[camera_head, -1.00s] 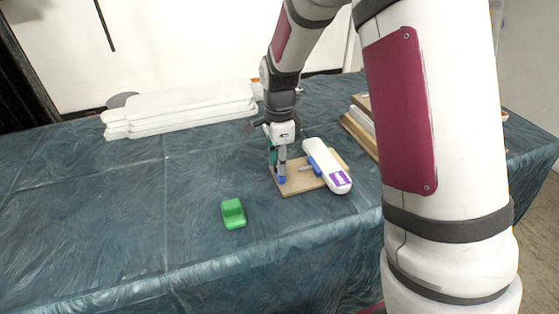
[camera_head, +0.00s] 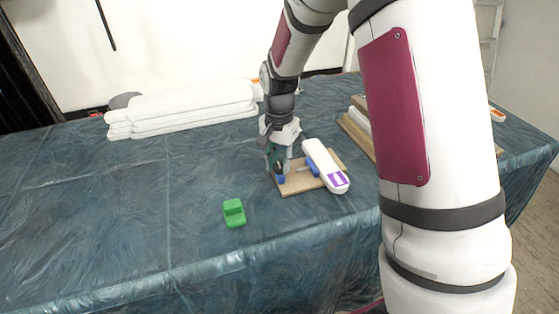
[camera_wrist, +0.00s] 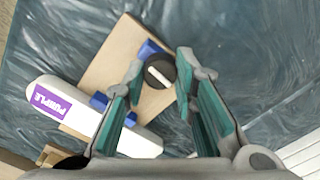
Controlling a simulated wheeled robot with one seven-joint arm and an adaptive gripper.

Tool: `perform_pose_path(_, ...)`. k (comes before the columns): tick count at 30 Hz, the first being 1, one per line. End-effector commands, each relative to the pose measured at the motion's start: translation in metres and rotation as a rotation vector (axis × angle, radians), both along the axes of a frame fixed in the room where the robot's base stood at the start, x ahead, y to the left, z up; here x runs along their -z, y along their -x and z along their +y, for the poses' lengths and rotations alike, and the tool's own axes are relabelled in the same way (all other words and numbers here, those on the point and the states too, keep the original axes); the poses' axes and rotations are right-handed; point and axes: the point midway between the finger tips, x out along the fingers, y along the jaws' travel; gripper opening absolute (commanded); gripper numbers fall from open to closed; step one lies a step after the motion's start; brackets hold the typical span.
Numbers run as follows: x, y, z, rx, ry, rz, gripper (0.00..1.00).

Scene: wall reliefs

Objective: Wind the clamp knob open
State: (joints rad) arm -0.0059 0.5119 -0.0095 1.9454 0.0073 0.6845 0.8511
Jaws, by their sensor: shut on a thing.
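The clamp knob (camera_wrist: 160,71) is a black disc with a white bar across it, seen in the wrist view. Blue clamp parts (camera_wrist: 150,49) stand by the knob on a wooden board (camera_wrist: 108,55). A white bar with a purple label (camera_wrist: 62,108) reading "PURPLE" lies across the board, beside the clamp. In the head view my gripper hides the knob.
A green block (camera_head: 234,213) lies on the blue-green covered table (camera_head: 130,220), left of and nearer than the board. A stack of white pieces (camera_head: 185,112) lies at the back left. More boards (camera_head: 358,136) lie at the right. The front left is clear.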

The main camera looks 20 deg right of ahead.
Motion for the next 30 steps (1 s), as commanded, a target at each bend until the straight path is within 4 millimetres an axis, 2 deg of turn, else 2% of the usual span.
perform_pose_path(30,-0.0011,-0.0002,0.0004,-0.965,-0.001,-0.002,0.0)
